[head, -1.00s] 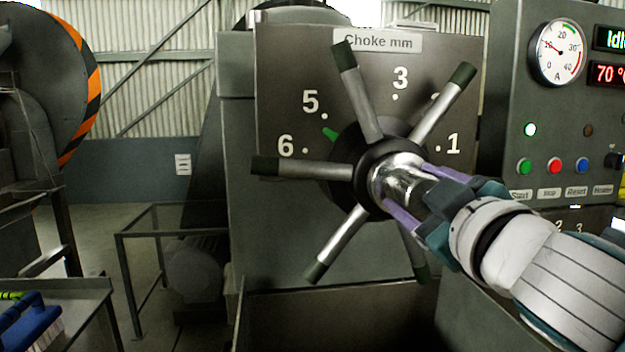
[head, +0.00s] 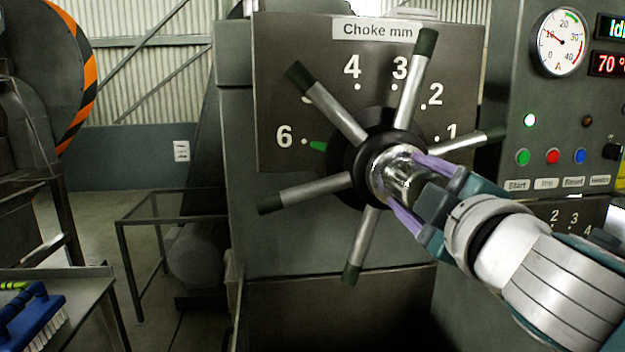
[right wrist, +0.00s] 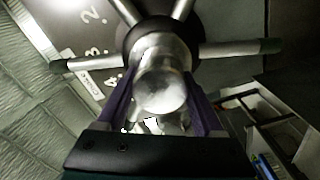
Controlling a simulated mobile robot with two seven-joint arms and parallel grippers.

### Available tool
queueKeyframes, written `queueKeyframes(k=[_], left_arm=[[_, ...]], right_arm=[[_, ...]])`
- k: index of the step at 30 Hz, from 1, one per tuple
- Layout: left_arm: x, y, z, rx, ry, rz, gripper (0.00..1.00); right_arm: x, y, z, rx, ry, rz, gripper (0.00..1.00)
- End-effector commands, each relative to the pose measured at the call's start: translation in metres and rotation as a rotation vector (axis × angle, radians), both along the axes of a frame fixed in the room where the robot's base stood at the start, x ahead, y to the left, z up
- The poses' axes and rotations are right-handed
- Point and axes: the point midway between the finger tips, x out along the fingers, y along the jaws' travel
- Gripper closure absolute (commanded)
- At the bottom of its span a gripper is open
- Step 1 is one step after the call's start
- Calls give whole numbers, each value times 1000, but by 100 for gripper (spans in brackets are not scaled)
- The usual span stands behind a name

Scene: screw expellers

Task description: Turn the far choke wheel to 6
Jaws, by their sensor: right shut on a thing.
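The choke wheel (head: 362,170) has a dark hub, a shiny metal centre and several spokes with dark green tips. It stands in front of a grey plate (head: 290,60) labelled "Choke mm" with the numbers 1 to 6; a spoke covers the 5. The green pointer (head: 318,146) is just right of the dot beside the 6. My right gripper (head: 415,188) is shut on the wheel's shiny centre. In the right wrist view, the right gripper's purple fingers (right wrist: 160,105) lie on both sides of the rounded metal centre (right wrist: 160,88). My left gripper is not in view.
A control panel (head: 560,100) with a gauge, lit displays and coloured buttons stands close on the right. A blue brush (head: 35,315) lies on a bench at the lower left. A low metal frame (head: 170,215) stands left of the wheel.

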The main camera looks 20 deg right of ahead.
Motion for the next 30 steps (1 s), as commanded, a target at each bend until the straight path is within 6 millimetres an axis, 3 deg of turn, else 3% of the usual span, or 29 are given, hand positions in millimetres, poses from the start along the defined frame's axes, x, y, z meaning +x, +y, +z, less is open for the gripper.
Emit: queueKeyframes(k=[5,6,13,23,30], left_arm=[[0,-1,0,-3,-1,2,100],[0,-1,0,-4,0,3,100],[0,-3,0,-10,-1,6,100],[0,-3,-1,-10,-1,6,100],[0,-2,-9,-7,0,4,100]], right_arm=[[0,-1,0,-11,0,-2,100],[0,-1,0,-11,0,-2,29],[0,0,0,-7,1,0,3],[-4,1,-1,-3,1,0,1],[-39,10,-4,-2,3,1,1]])
